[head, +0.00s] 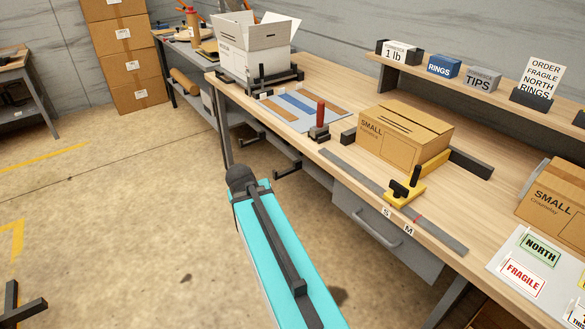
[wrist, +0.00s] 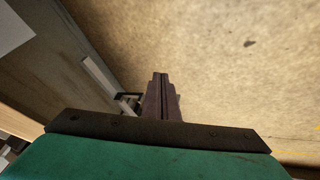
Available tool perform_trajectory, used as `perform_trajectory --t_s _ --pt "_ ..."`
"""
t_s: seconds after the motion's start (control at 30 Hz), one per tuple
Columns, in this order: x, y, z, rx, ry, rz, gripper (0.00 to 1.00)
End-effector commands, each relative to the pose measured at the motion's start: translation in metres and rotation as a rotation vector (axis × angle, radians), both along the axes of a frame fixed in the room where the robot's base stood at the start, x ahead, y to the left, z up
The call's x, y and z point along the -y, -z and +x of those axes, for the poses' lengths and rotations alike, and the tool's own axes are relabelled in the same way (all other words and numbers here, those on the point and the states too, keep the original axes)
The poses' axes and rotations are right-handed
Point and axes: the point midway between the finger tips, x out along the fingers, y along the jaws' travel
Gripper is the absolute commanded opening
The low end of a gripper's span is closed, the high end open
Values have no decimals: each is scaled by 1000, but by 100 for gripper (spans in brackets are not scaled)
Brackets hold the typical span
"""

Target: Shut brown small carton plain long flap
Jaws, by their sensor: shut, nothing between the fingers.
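A brown small carton (head: 392,146) marked SMALL stands on the workbench, right of the middle in the head view, against a yellow and black fixture. Its top looks nearly flat with a seam along it; I cannot tell which flap is the plain long one, or whether any is slightly raised. A second brown carton marked SMALL (head: 555,207) is cut off at the right edge. My gripper (wrist: 161,76) is shut and empty in the wrist view, above the floor beside the bench. It is apart from both cartons, and neither carton shows in the wrist view.
The workbench (head: 325,95) has a white open carton (head: 250,58) at its far end. A red-handled tool (head: 320,118), a metal rule (head: 350,178) and a yellow stop with a black knob (head: 405,190) lie near its front edge. A drawer handle (head: 375,230) sticks out below. Left floor is mostly clear.

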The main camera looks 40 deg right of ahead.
Motion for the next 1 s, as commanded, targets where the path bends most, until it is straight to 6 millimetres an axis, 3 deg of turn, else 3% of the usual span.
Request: perform_trajectory --t_s 0.03,0.2,0.5,0.7,1.0 --pt "-25 22 0 -37 -44 29 0" --pt "-94 84 -9 -143 -167 116 0" --pt "-187 195 -53 -322 -332 237 0" --pt "-226 271 -95 -428 -397 297 0" --pt "-253 386 -164 -570 -434 357 0"
